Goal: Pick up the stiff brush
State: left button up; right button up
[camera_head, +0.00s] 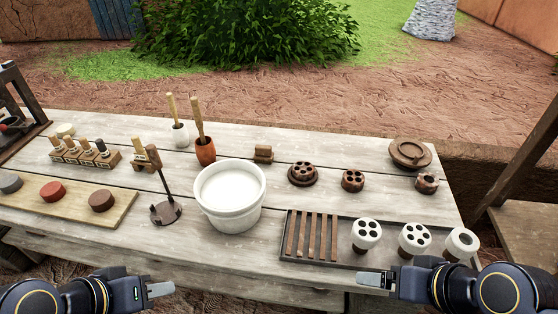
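Two wooden handles stand upright at the back of the table: one handle (171,106) in a white cup (180,135), the other handle (197,117) in an orange-brown cup (205,152). Their lower ends are hidden in the cups, so I cannot tell which is the stiff brush. A small brown block-like thing (263,153) lies right of them; its kind is unclear. My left gripper (162,290) is low in front of the table, well apart from the cups. My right gripper (374,280) is at the front edge near the slatted tray. Neither visibly holds anything; their finger gaps do not show.
A large white bucket (230,217) stands mid-table, in front of the orange-brown cup. A dark stand (165,211) is left of it. A slatted tray (284,257) with white holed pieces lies front right. A wooden board (122,214) and a block of handled tools (85,160) are left.

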aim_at(263, 155)
jog(key=l+z, duration=0.1)
jog(key=z, duration=0.35)
jog(key=l+z, duration=0.1)
jog(key=z, duration=0.35)
jog(key=l+z, duration=0.1)
jog(key=z, duration=0.35)
jog(key=i+j, duration=0.1)
jog(key=j, duration=0.6)
jog(key=i, duration=0.05)
